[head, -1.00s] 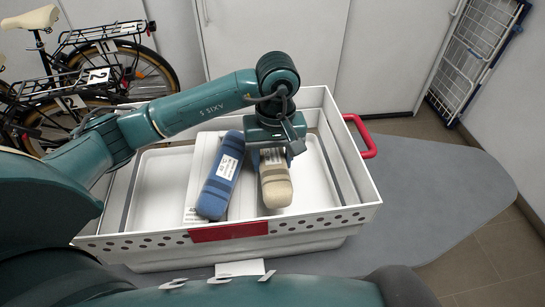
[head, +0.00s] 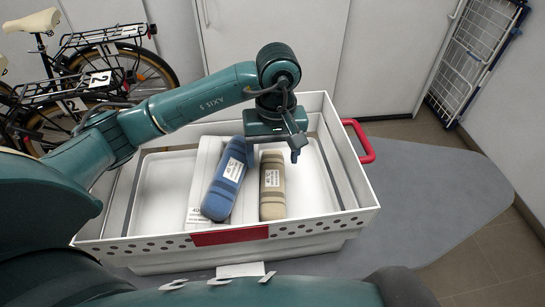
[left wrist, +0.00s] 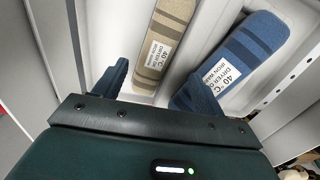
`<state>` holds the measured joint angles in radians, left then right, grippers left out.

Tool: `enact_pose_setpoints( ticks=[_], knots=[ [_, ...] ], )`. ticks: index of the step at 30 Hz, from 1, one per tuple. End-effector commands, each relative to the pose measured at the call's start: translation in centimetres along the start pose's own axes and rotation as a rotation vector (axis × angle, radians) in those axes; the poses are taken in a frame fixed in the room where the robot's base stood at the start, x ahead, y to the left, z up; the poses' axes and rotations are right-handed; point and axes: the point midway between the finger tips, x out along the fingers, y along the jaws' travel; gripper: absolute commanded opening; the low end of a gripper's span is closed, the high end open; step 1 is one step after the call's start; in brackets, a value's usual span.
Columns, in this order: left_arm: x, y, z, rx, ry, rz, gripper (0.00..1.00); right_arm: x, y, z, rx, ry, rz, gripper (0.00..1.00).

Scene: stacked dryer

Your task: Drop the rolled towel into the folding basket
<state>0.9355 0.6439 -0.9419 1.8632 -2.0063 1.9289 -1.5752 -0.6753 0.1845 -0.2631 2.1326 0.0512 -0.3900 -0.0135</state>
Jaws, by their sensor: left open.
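The white folding basket (head: 366,190) has a perforated front wall, a red front label and a red handle. A beige rolled towel (head: 272,196) with a white label lies inside it, right of the middle; it also shows in the left wrist view (left wrist: 176,14). A blue rolled towel (head: 222,188) lies slanted just left of it and shows in the left wrist view (left wrist: 262,42). My left gripper (head: 276,146) is open and empty above the far ends of the towels. Its fingers stand apart in the left wrist view (left wrist: 152,84). My right gripper is not seen.
The basket stands on a grey ironing-board-like surface (head: 440,190), which is clear to the right. White cabinet doors (head: 270,30) are behind, and a blue-white folded rack (head: 475,55) leans at the right.

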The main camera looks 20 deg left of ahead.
Motion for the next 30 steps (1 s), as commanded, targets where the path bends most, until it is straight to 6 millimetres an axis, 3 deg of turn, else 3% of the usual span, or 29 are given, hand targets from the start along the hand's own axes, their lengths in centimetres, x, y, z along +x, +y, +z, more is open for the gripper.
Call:
enact_pose_setpoints(
  ticks=[6,12,18,30],
  knots=[
    [-5.5,0.1,-0.1,0.0,0.008,0.003,0.71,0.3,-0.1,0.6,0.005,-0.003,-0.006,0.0],
    [-8.8,0.0,-0.1,-0.001,0.005,0.0,0.71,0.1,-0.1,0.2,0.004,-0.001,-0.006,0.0],
    [-10.1,0.0,0.0,-0.002,0.002,-0.001,0.71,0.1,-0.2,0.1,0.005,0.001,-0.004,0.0],
    [-10.2,0.0,0.0,-0.001,0.0,-0.001,0.71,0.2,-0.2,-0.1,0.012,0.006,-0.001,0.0]
  ],
)
